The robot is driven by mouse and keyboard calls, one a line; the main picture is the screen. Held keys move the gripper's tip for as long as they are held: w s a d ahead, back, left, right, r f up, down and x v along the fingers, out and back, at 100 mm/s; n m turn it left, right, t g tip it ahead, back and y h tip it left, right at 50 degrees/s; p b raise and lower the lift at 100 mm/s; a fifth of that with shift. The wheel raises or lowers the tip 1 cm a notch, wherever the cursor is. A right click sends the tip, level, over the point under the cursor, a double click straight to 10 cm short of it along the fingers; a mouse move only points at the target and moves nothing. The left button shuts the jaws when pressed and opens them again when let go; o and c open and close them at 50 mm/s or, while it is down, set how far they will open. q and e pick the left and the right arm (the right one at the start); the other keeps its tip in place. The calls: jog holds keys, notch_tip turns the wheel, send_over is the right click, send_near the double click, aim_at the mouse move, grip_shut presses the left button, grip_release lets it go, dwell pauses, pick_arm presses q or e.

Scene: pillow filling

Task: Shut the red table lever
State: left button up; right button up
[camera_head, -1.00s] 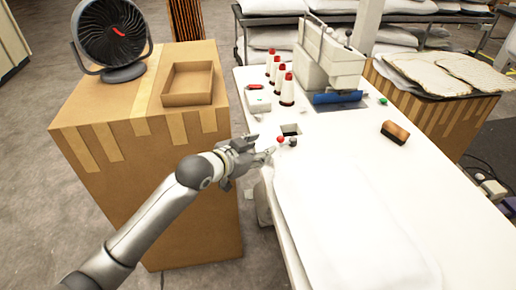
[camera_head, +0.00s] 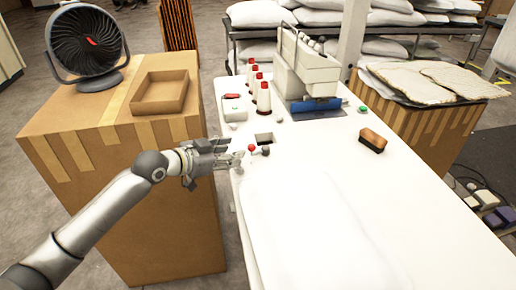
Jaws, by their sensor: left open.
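The red table lever (camera_head: 251,148) shows as a small red ball knob near the left edge of the white table (camera_head: 400,215). A dark grey knob (camera_head: 265,150) sits just right of it. My left gripper (camera_head: 238,158) reaches in from the left, over the table's left edge. It is open, with its fingertips just left of the red knob. I cannot tell whether a fingertip touches the knob. My right gripper is not in view.
A white pillow (camera_head: 310,230) lies on the near part of the table. Red-topped thread cones (camera_head: 264,98) and a sewing machine (camera_head: 305,70) stand behind the lever. A brush (camera_head: 372,140) lies to the right. A cardboard box (camera_head: 110,150) stands left, under my arm.

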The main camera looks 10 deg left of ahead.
aim_at(249, 148)
pick_arm(q)
jog(key=x, duration=0.8)
jog(key=shift+p, duration=0.4)
jog(key=shift+x, duration=0.8)
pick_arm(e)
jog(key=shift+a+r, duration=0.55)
pick_arm(q)
jog(key=shift+s, duration=0.1)
jog(key=shift+c, duration=0.4)
